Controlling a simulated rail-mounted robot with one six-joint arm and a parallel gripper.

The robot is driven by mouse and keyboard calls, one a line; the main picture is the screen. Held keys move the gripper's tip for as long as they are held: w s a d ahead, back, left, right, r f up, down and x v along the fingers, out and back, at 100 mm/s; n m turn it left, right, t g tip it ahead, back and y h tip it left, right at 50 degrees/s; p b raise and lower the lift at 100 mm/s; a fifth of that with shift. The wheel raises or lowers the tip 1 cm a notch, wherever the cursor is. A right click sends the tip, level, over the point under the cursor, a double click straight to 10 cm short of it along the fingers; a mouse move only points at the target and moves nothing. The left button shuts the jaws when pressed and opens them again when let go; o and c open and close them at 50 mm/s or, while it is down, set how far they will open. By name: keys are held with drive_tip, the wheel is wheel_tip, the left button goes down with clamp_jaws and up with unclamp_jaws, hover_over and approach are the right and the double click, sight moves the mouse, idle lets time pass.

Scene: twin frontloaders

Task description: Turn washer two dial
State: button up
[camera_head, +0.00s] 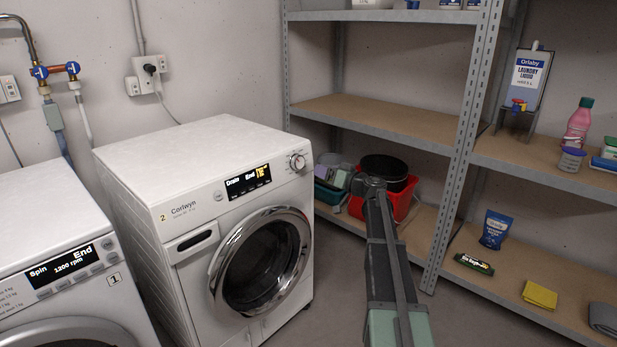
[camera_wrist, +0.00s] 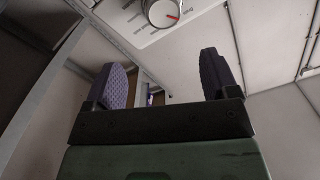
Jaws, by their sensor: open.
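Washer two (camera_head: 198,207) is the white front-loader marked "2", with its round door closed. Its silver dial (camera_head: 297,162) is at the right end of the control panel. The lit display (camera_head: 248,180) reads "Drain" and "End". In the wrist view the dial (camera_wrist: 163,12) shows at the top edge with a red pointer mark, partly cut off. My gripper (camera_wrist: 165,80) is open and empty, its two purple padded fingers apart and short of the dial. In the head view my gripper (camera_head: 369,184) is to the right of washer two, in front of the shelves.
Washer one (camera_head: 75,265) stands to the left, its display reading "Spin" and "End". Metal shelving (camera_head: 380,120) lines the back and right. A red tub (camera_head: 400,200) and a teal basket (camera_head: 330,192) sit on its low shelf behind my arm. Bare floor lies right of washer two.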

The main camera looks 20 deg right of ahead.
sight(301, 162)
drive_tip(key=shift+n, duration=0.3)
drive_tip(key=x, duration=1)
drive_tip(key=shift+w+a+r, duration=0.1)
drive_tip(key=shift+w+a, duration=0.15)
drive_tip(key=shift+a, duration=0.15)
drive_tip(key=c, duration=0.9)
drive_tip(key=m+h, duration=0.1)
drive_tip(key=m, duration=0.3)
drive_tip(key=shift+m+h, duration=0.5)
drive_tip(key=shift+m, duration=1.6)
